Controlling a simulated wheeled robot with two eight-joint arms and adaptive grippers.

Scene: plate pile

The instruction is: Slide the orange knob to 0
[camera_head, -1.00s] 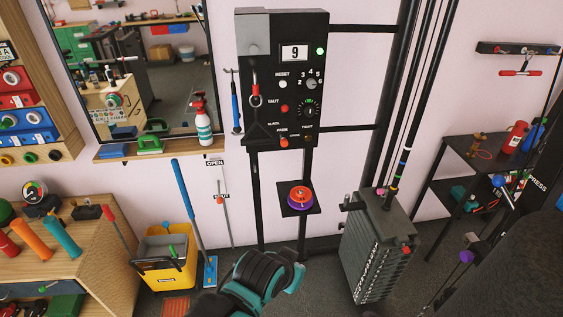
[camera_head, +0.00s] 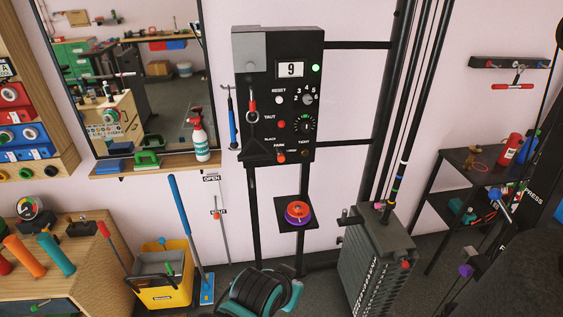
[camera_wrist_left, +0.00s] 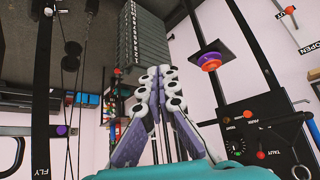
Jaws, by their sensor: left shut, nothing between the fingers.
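The black wall panel (camera_head: 278,70) has a display (camera_head: 290,69) reading 9 and a lit green lamp. Orange-red knobs sit on it at TAUT (camera_head: 282,124) and at PARK (camera_head: 281,157). In the left wrist view the TAUT knob (camera_wrist_left: 261,155) and PARK knob (camera_wrist_left: 248,115) show at lower right. I cannot tell which one is the slider, and no 0 mark is readable. My left gripper (camera_wrist_left: 166,78) is shut and empty, apart from the panel. In the head view only my teal and black wrist part shows at the bottom, its fingers hidden. My right gripper is out of view.
A small black shelf (camera_head: 285,226) below the panel carries an orange and purple disc (camera_head: 298,211). A weight stack (camera_head: 378,268) stands to its right. A yellow bucket (camera_head: 160,284) and a blue-handled mop (camera_head: 186,228) stand left. A mirror and ledge are at upper left.

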